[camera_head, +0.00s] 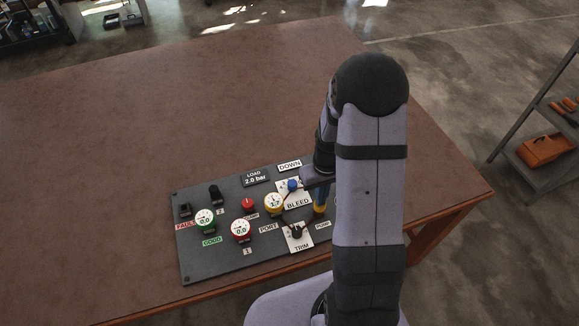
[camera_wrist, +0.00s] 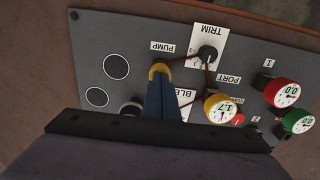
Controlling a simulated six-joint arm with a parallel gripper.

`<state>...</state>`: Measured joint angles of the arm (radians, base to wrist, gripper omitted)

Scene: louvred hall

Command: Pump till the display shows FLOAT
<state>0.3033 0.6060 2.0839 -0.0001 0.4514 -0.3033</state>
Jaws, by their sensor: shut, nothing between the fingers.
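A dark control panel (camera_head: 215,262) lies on the table. Its display (camera_head: 289,165) reads DOWN, and the load plate (camera_head: 255,177) reads LOAD 2.0 bar. My gripper (camera_head: 321,192) is shut and empty, pointing down at the panel's right part. In the wrist view its blue fingers (camera_wrist: 160,92) end at a round yellow piece, the apparent pump button (camera_wrist: 159,70), beside the PUMP label (camera_wrist: 163,46). The fingers seem to touch it; I cannot tell whether it is pressed. The yellow gauge (camera_wrist: 220,107) by PORT reads about 1.7. The BLEED plate is partly hidden in the wrist view.
The black TRIM knob (camera_head: 297,232) and blue BLEED knob (camera_head: 292,185) stand close to my fingers. A green gauge (camera_head: 204,220) and red gauge (camera_head: 241,230), both 0.0, sit left with a red knob (camera_head: 248,204). The table (camera_head: 130,130) is clear behind the panel.

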